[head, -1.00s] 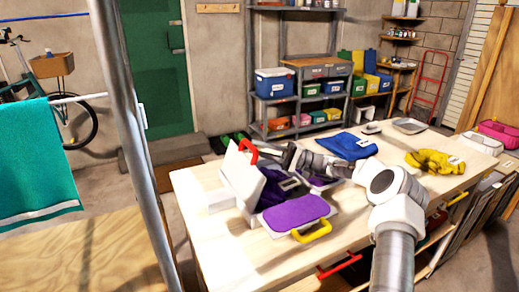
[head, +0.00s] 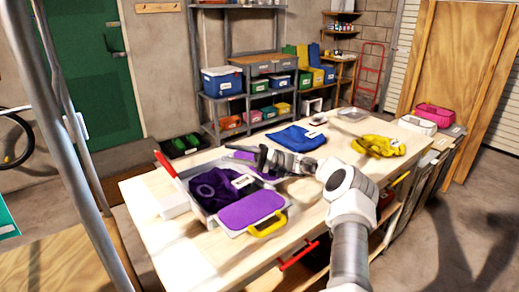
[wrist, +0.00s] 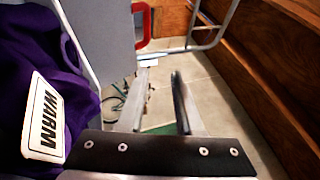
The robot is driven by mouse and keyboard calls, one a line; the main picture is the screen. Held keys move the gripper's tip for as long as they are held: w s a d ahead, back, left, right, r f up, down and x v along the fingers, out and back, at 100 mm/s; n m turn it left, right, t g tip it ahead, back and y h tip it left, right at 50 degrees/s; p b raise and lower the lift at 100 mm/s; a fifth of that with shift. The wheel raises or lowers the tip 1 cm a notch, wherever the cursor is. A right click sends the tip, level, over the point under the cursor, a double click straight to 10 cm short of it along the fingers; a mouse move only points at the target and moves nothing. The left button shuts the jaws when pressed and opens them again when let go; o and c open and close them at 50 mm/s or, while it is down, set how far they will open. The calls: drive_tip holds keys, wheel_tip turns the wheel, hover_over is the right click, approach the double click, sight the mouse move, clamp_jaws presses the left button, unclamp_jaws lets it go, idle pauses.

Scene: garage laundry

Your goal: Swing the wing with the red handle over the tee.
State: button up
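The purple tee (head: 215,189) lies bunched on the folding board on the wooden table. The red-handled wing (wrist: 105,40) stands raised at the tee's left in the head view, nearly edge-on there; its grey face shows in the wrist view. Its red handle (head: 166,163) also shows in the wrist view (wrist: 143,25), beyond my fingertips. The wing with the yellow handle (head: 268,225) lies flat, with purple cloth (head: 250,209) on it. My gripper (head: 262,157) is over the far side of the board. Its fingers (wrist: 160,85) are apart, with nothing between them. A WARM label (wrist: 43,118) is on the purple cloth.
A blue folded cloth (head: 297,137), yellow gloves (head: 378,146) and a grey tray (head: 353,114) lie farther along the table (head: 330,205). A small white block (head: 172,207) sits left of the board. A metal pole (head: 62,130) stands at the left.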

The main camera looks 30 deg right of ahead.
drive_tip(key=s+d, duration=0.2)
drive_tip(key=d, duration=0.7)
drive_tip(key=shift+d, duration=0.35)
drive_tip(key=shift+r, duration=0.1)
